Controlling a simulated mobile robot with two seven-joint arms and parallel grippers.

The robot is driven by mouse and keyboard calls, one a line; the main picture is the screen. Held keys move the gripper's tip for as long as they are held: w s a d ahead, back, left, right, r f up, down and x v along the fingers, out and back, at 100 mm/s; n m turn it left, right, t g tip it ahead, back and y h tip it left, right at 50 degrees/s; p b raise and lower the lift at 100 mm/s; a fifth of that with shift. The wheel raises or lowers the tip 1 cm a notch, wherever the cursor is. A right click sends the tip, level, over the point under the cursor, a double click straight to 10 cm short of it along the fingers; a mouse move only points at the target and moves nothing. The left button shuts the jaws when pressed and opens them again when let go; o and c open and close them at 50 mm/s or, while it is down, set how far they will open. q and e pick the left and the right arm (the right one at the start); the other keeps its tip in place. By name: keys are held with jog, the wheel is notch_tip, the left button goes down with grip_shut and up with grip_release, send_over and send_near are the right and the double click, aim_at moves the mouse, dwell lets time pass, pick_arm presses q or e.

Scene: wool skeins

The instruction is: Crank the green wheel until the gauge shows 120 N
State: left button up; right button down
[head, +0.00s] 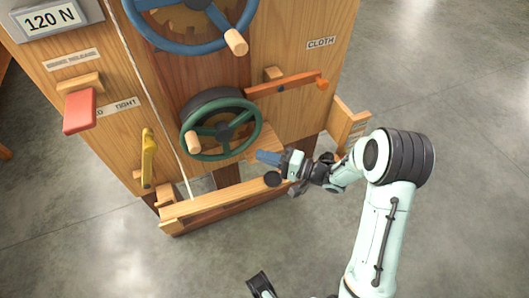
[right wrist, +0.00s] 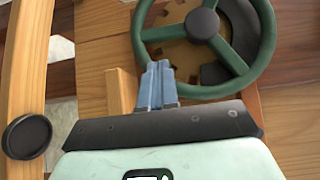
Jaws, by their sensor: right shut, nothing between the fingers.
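The gauge (head: 50,19) at the top left of the head view reads 120 N. The green wheel (head: 222,131) is on the front of the wooden machine, with a pale wooden crank handle (head: 193,142) at its left side. My right gripper (head: 262,157) is shut and empty, its blue fingers just right of and below the wheel's rim, apart from the handle. In the right wrist view the shut fingers (right wrist: 158,68) point toward the lower part of the green wheel (right wrist: 228,53); its handle is out of that view.
A larger blue wheel (head: 190,44) is above the green one. An orange lever (head: 290,86) is to its right, a yellow lever (head: 148,160) and a red paddle (head: 80,110) to its left. A wooden rail (head: 225,197) crosses below. Open grey floor lies around the machine.

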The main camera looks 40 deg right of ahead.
aim_at(229, 149)
pick_arm(q)
jog(key=shift+w+a+f+t+b, duration=0.15)
jog(key=shift+w+a+f+b, duration=0.15)
jog(key=shift+w+f, duration=0.15)
jog(key=shift+w+a+f+t+b, duration=0.15)
jog(key=shift+w+f+b, duration=0.15)
jog(key=shift+w, duration=0.25)
pick_arm(e)
jog(key=x, duration=0.7)
jog(key=shift+w, duration=0.35)
jog(key=shift+a, duration=0.15)
pick_arm(q)
jog(key=shift+s+d, duration=0.1)
pick_arm(e)
jog(key=shift+w+a+f+m+t, duration=0.15)
jog(key=shift+a+m+t, duration=0.3)
jog(key=shift+a, duration=0.35)
pick_arm(q)
jog(key=shift+s+d, duration=0.1)
